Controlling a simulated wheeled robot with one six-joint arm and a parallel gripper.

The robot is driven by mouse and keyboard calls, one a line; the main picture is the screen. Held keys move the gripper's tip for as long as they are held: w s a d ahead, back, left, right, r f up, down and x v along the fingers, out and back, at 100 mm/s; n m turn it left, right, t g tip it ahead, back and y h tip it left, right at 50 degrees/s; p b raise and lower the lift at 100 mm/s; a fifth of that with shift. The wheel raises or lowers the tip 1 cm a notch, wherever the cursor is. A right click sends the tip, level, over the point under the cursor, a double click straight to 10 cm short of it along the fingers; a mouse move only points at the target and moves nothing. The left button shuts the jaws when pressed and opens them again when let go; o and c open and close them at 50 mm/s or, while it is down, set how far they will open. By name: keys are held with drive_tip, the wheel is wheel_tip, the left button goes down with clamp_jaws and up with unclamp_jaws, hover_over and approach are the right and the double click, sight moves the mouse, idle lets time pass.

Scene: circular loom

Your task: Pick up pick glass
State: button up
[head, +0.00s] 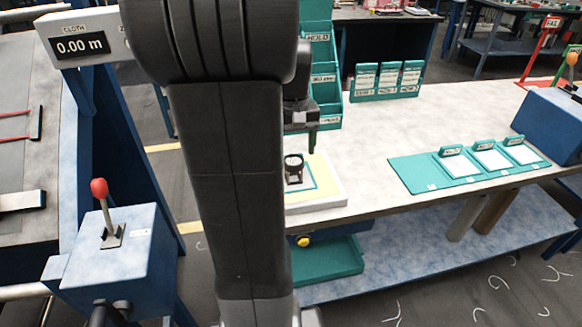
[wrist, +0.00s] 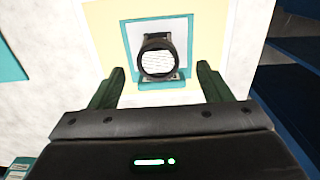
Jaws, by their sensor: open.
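The pick glass (head: 293,169) is a small dark magnifier on a stand. It sits on a pale board with a yellow and teal-edged sheet, at the near left part of the workbench. In the wrist view the pick glass (wrist: 158,58) shows its round lens, with fine lines seen through it. My gripper (wrist: 160,80) is open, with one green-black finger on each side of the pick glass and gaps on both sides. In the head view my gripper (head: 301,135) is above the pick glass, partly hidden by my arm. I cannot tell whether the fingers touch anything.
A teal rack (head: 318,75) stands behind the board, with several small labelled teal holders (head: 387,80) to its right. A teal mat (head: 430,173) with white cards lies further right. The bench middle is clear. A blue box with a red-knobbed lever (head: 100,190) stands at left.

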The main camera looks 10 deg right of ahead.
drive_tip(key=shift+w+a+f, duration=0.15)
drive_tip(key=shift+w+f, duration=0.05)
drive_tip(key=shift+f, duration=0.3)
drive_tip(key=shift+w+a+f, duration=0.1)
drive_tip(key=shift+w+f, duration=0.05)
drive_tip(key=shift+f, duration=0.3)
drive_tip(key=shift+s+d+f, duration=0.15)
drive_tip(key=shift+d+f, duration=0.05)
drive_tip(key=shift+f, duration=1.15)
drive_tip(key=shift+s+d+f, duration=0.1)
drive_tip(key=shift+d+f, duration=0.05)
drive_tip(key=shift+f, duration=1.2)
drive_tip(key=shift+c, duration=0.2)
drive_tip(key=c, duration=1)
